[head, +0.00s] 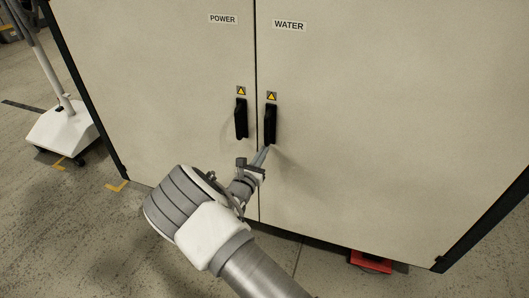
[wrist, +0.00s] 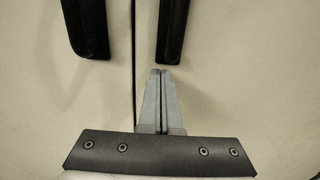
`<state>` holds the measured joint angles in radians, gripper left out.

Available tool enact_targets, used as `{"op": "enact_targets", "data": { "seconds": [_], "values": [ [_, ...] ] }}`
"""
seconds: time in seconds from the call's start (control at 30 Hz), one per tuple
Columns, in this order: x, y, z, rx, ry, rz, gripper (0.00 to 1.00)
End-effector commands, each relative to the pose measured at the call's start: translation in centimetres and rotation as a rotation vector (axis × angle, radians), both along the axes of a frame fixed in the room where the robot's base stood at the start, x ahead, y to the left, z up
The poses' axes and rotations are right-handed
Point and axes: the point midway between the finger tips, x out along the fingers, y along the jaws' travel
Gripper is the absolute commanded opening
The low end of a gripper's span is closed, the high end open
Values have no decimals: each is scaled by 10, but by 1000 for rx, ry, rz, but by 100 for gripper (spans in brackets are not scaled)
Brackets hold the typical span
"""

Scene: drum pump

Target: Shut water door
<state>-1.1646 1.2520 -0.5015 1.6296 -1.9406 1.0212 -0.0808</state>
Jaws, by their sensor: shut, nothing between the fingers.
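The water door (head: 375,120) is the large beige right-hand panel under the WATER label (head: 289,25). It looks flush with the power door (head: 165,90), with a thin dark seam between them. The water door's black handle (head: 271,124) hangs upright near the seam; its lower end also shows in the wrist view (wrist: 171,35). The power door's handle (head: 241,118) is just left of the seam. My gripper (head: 266,149) is shut and empty, its tips at or just below the lower end of the water handle. The wrist view shows the two fingers (wrist: 160,72) together; I cannot tell whether they touch the handle.
Yellow warning stickers (head: 271,96) sit above the handles. A white wheeled stand (head: 62,128) is on the floor at the left. A red object (head: 371,262) lies under the cabinet's lower front edge. The concrete floor at lower left is mostly clear.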

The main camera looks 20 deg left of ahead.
Motion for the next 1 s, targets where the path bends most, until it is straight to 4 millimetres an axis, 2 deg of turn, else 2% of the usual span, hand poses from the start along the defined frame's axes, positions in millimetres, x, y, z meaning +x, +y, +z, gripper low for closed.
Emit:
{"op": "enact_targets", "data": {
  "seconds": [0.17, 0.2, 0.4, 0.6, 0.8, 0.93, 1.0],
  "values": [
    [-9, 4, 0, -1, 3, -2, 0],
    [-22, 6, 3, -2, 5, 0, 0],
    [-69, 10, 2, -2, 4, -1, 0],
    [-98, 12, 0, -1, 4, -2, 0],
    [-107, 12, -1, 0, 3, -3, 0],
    [-107, 10, 0, 5, 3, -11, 0],
    [-103, 3, 6, 27, 6, -40, 0]
  ]
}}
